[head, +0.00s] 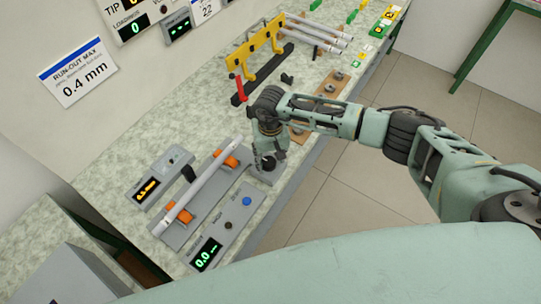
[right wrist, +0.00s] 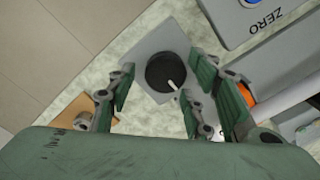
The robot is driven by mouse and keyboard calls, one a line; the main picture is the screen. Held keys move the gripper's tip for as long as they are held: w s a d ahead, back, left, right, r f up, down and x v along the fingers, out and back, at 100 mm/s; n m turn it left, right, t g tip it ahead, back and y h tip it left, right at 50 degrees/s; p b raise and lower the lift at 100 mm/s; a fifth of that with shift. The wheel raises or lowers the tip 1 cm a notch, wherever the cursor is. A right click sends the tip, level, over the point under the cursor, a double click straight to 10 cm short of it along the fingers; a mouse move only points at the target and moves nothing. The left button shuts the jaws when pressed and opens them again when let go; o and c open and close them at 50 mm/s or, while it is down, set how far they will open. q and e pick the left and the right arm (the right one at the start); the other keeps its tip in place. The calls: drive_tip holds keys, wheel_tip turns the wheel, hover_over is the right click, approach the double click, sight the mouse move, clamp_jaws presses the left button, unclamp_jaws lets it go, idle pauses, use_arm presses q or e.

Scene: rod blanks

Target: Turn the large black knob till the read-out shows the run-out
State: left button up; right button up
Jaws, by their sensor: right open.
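The large black knob (right wrist: 167,72) with a white pointer line stands on a grey square plate (right wrist: 148,47). In the head view the knob (head: 267,163) is partly hidden by my right gripper (head: 270,150), which is above it. In the right wrist view the gripper (right wrist: 164,80) is open, its fingers on either side of the knob; I cannot tell if they touch it. A silver rod (head: 205,190) lies on orange supports (head: 230,161) of a grey stand. A read-out (head: 206,254) shows green digits like 0.0. My left gripper is not in view.
A grey box with an orange display (head: 147,189) stands left of the rod. A blue button (head: 247,201), marked ZERO in the right wrist view (right wrist: 250,3), is near the knob. A yellow rack (head: 265,48) and wooden blocks (head: 328,90) stand further back. A wall sign (head: 77,72) reads RUN-OUT MAX 0.4 mm.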

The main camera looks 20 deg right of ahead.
drive_tip(key=shift+f, duration=0.25)
drive_tip(key=c, duration=1)
